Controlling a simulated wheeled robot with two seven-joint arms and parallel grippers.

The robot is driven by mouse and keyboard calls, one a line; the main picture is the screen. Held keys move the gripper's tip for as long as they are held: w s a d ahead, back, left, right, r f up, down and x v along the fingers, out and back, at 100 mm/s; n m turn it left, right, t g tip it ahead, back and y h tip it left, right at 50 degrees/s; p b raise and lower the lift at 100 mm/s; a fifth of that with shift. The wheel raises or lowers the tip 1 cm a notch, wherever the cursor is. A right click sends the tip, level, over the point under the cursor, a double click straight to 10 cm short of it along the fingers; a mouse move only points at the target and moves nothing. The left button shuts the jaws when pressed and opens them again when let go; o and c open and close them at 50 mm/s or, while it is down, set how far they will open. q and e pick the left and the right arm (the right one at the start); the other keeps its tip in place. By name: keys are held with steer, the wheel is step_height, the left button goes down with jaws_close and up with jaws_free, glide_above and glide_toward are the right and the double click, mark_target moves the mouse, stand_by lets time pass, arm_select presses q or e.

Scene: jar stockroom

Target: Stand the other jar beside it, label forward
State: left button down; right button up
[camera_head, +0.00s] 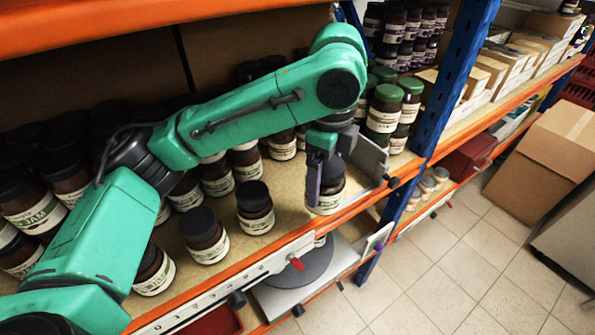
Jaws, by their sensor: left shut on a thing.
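My left gripper (324,168) points down at the front of the shelf and is shut on a dark jar (325,204). The jar looks roughly upright, its cream label partly showing towards me; the gripper hides its lid. I cannot tell whether its base touches the shelf. To its left, apart from it, a dark-lidded jar (255,208) stands near the front edge with its label forward. Another such jar (204,236) stands further left, label also forward. My right gripper is not in view.
Several dark jars (218,180) stand in rows behind, partly hidden by my arm. Green-lidded jars (384,108) stand at the right beside a blue upright (452,80). A grey divider (368,160) stands just right of the held jar. An orange rail (362,207) edges the shelf.

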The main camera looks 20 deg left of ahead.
arm_select(q)
steer(key=w+a+p, duration=0.1)
steer(key=w+a, duration=0.3)
steer(key=a, duration=0.1)
steer(key=f, duration=0.2)
steer(key=f+p, duration=0.1)
steer(key=f, duration=0.1)
steer(key=f+p, duration=0.1)
steer(key=f, duration=0.1)
steer(key=shift+w+a, duration=0.25)
steer(key=shift+w+a+f, duration=0.1)
steer(key=shift+f, duration=0.4)
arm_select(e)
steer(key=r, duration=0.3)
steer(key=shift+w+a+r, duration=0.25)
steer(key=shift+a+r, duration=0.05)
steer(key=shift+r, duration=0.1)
arm_select(q)
jaws_free()
steer(key=shift+f, duration=0.1)
steer(key=shift+r, duration=0.25)
step_height(320, 180, up, 7)
steer(key=b, duration=0.1)
steer(key=shift+r, duration=0.15)
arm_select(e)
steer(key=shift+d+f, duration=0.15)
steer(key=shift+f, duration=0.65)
